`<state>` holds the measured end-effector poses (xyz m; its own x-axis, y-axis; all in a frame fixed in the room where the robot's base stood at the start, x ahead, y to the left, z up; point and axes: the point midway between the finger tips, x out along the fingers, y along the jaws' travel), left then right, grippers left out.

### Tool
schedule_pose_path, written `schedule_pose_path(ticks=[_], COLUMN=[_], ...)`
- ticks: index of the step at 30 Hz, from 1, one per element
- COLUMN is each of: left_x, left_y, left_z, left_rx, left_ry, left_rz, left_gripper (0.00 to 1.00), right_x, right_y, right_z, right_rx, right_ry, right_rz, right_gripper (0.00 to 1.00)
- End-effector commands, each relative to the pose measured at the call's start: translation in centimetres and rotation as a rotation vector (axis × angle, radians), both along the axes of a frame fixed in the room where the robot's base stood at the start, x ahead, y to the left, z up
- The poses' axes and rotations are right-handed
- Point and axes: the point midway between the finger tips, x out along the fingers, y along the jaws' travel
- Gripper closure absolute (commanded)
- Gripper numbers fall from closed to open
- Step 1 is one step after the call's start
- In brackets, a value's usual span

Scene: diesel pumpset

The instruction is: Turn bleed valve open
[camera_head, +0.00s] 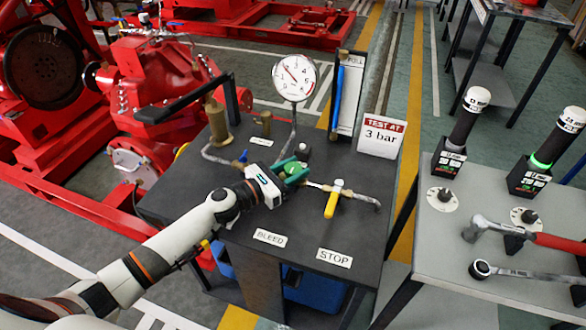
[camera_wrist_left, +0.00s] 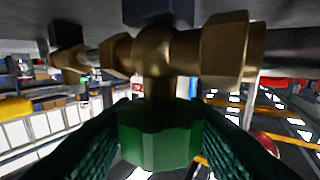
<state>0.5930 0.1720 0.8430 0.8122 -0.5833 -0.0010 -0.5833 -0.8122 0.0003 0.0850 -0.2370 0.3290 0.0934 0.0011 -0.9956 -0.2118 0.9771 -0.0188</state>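The bleed valve has a green knob, which shows in the left wrist view (camera_wrist_left: 160,138) below its brass body (camera_wrist_left: 165,50). In the head view the green knob (camera_head: 291,171) is partly hidden by my left gripper (camera_head: 290,170). The gripper's two textured fingers lie against opposite sides of the knob, with no clear gap in the wrist view. A "BLEED" label (camera_head: 270,238) lies on the dark bench top (camera_head: 225,215) in front of the valve. My right gripper is not in view.
A yellow-handled valve (camera_head: 333,203) is just right of the knob, behind a "STOP" label (camera_head: 334,258). A small blue handle (camera_head: 243,157) is to the left. A gauge (camera_head: 295,77) and a "TEST AT 3 bar" sign (camera_head: 382,133) stand behind. Tools lie on the right table (camera_head: 440,250).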

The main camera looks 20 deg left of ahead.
Motion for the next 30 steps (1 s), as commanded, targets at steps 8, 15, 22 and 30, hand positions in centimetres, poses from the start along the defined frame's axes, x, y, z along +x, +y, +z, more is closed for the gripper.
schedule_pose_path(ticks=[8, 15, 22, 30], left_x=[0.0, -0.1, -0.1, -0.1], left_y=[0.0, -0.1, -0.2, -0.2], left_z=[0.1, 0.3, 0.2, -0.1], left_rx=[-0.001, -0.004, -0.007, -0.007], left_ry=[0.001, 0.003, 0.004, 0.004], left_rz=[0.017, 0.12, 0.304, 0.533], left_gripper=[0.83, 0.83, 0.83, 0.83], right_x=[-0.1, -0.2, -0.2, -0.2], right_y=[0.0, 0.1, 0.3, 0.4], right_z=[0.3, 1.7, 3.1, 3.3], right_rx=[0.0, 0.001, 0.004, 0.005], right_ry=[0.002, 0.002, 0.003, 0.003], right_rz=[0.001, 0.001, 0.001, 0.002], right_gripper=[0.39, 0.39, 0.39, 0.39])
